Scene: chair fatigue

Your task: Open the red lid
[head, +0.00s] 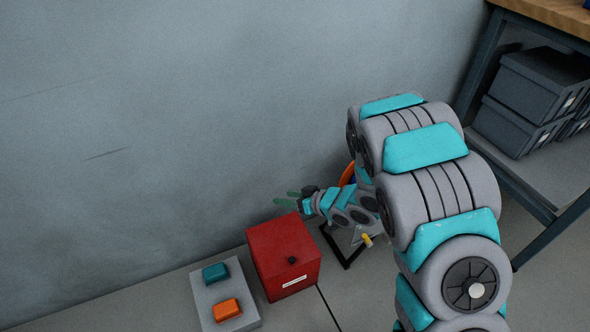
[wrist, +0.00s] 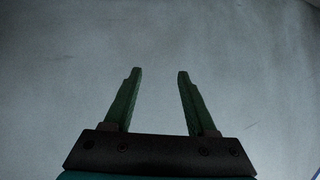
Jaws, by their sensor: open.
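A red box with a red lid (head: 279,244) stands on the floor near the wall in the head view. A small black knob (head: 291,260) sits near the front edge of its lid, and a white label is on its front face. The lid looks shut. My gripper (head: 282,198) is above and behind the box's far edge, with its green fingers pointing left, apart from the box. In the wrist view my gripper (wrist: 157,82) is open and empty, facing the bare grey wall. The box does not show in the wrist view.
A grey block (head: 206,293) left of the box carries a teal button (head: 215,273) and an orange button (head: 227,310). A shelf (head: 545,170) with dark grey bins (head: 528,105) stands at the right. A dark frame (head: 346,262) is beside the box, partly behind my arm.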

